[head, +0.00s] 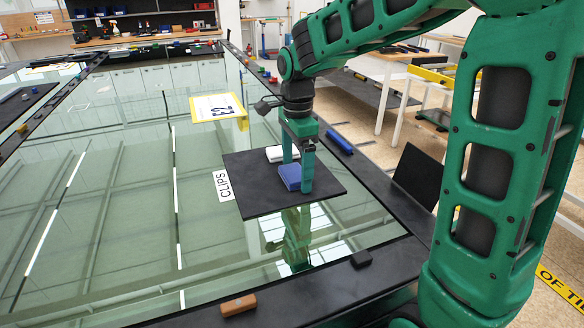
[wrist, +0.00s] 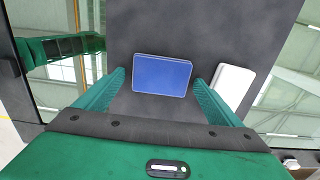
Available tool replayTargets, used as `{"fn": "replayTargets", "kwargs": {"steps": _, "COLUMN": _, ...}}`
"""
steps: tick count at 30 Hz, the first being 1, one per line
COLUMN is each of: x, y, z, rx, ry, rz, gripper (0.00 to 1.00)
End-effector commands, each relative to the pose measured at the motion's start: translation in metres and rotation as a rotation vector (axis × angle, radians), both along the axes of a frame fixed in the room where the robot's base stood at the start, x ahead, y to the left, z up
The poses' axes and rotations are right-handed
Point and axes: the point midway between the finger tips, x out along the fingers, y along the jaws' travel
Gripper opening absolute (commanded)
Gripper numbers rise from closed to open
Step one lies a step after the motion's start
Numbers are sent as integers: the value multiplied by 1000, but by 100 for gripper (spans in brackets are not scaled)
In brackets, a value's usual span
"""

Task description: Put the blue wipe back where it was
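The blue wipe (head: 289,177) is a flat blue block lying on a black square mat (head: 254,201) on the glass table. In the wrist view the wipe (wrist: 162,75) lies between the two fingertips, with a narrow gap at its left side and almost none at its right. My gripper (head: 297,178) points down over the mat, its green fingers open on either side of the wipe. In the wrist view my gripper (wrist: 160,80) shows no clear grip on it.
A white block (head: 282,154) lies just beside the wipe on the mat. A "CLIPS" label (head: 223,185) is at the mat's left edge. A yellow-edged E2 card (head: 218,108) lies behind. A blue bar (head: 339,142) and a brown block (head: 238,305) lie along the table's dark rim. The glass at left is clear.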

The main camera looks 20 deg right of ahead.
Motion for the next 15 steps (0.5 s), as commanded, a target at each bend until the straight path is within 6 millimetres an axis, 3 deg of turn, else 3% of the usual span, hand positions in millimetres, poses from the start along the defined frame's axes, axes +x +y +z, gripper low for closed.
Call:
{"fn": "replayTargets", "kwargs": {"steps": 10, "x": 0, "y": 1, "z": 4, "rx": 0, "ry": -1, "rz": 1, "gripper": 88}}
{"fn": "replayTargets", "kwargs": {"steps": 15, "x": 1, "y": 1, "z": 25, "rx": 0, "ry": -4, "rz": 1, "gripper": 88}}
